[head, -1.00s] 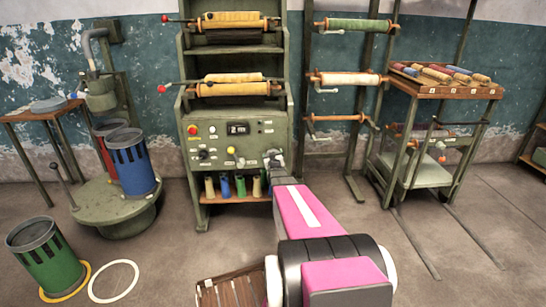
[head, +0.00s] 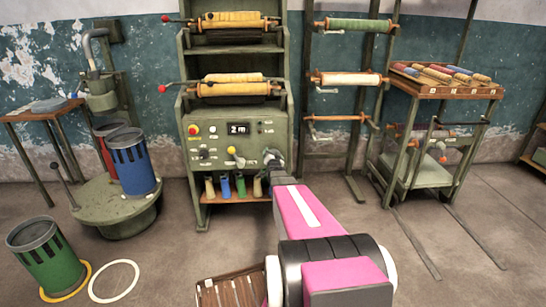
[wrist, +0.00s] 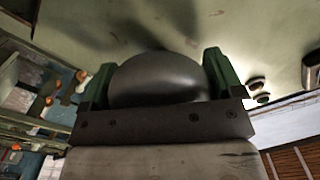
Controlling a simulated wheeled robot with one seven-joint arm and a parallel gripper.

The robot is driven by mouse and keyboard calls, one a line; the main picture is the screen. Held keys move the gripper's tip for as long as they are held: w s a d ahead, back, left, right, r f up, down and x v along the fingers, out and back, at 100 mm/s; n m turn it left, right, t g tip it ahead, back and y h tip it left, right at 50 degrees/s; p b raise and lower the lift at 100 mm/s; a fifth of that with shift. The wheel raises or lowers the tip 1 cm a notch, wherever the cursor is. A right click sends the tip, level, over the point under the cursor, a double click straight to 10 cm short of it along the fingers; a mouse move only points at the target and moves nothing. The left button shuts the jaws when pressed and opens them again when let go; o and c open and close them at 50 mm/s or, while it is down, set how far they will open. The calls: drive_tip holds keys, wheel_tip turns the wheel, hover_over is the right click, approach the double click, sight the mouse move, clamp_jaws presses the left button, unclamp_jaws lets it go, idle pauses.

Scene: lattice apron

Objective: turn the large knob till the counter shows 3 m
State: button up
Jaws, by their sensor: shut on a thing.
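The green machine's control panel (head: 211,136) faces me in the middle of the head view. Its counter (head: 238,129) reads 2 m. The large dark knob (wrist: 160,80) fills the middle of the wrist view, a finger on each side of it. My gripper (head: 271,158) is at the panel's lower right and shut on this knob. In the wrist view my gripper (wrist: 160,85) shows green fingers at the knob's left and right. My gripper and arm hide most of the knob in the head view.
A red button (head: 193,130), a small dark knob (head: 204,154) and a yellow knob (head: 231,150) sit on the panel. Several spools (head: 240,185) stand on the shelf below. A blue bin (head: 134,165) is at left; a wheeled rack (head: 420,170) is at right.

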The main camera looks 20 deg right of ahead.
drive_tip(key=shift+m, duration=0.5)
drive_tip(key=o, duration=0.7)
drive_tip(key=shift+s, duration=0.15)
drive_tip(key=v, duration=1)
drive_tip(key=shift+s, duration=0.3)
drive_tip(key=shift+a, duration=0.15)
